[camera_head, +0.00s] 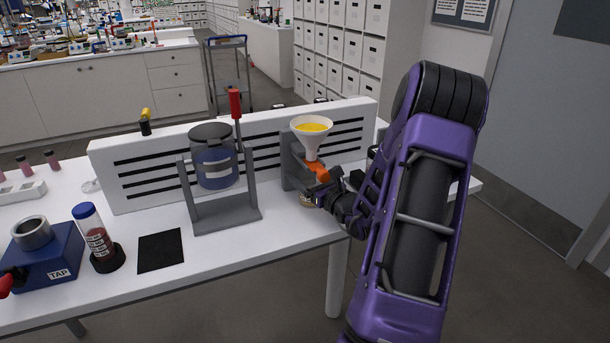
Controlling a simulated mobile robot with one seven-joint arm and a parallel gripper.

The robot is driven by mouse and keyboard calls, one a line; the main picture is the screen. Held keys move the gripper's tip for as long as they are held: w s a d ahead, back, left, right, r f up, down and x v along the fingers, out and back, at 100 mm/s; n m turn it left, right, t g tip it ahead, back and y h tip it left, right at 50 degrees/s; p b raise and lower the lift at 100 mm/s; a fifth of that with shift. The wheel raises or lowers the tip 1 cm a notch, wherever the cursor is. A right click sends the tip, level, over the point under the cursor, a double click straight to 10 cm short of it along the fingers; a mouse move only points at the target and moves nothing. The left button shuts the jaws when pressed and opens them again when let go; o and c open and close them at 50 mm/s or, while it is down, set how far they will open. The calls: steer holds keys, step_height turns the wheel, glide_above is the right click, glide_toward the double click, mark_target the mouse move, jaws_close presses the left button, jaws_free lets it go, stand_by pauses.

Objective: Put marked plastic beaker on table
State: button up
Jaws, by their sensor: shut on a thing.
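My gripper (318,191) is at the stand below the white funnel, at the right of the table (205,265). It is shut on a pale, small vessel (307,202) that looks like the marked plastic beaker. My fingers hide most of it, and I see no markings. It is low, close to the tabletop; I cannot tell whether it touches it. The funnel (311,136) holds yellow powder and has an orange part (318,172) under it, just above my fingers. The grey stand (290,163) is behind.
A clear drum in a grey frame (226,212) with a red handle stands left of the funnel. A black mat (160,251), a blue-capped tube (97,236) and a blue TAP device (48,258) are further left. A white slotted panel (138,182) runs behind. The table's front strip is clear.

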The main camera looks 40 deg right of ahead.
steer(key=shift+f, duration=0.15)
steer(key=o, duration=1.2)
steer(key=shift+r, duration=0.2)
steer(key=s, duration=1.2)
steer(key=shift+a, duration=0.25)
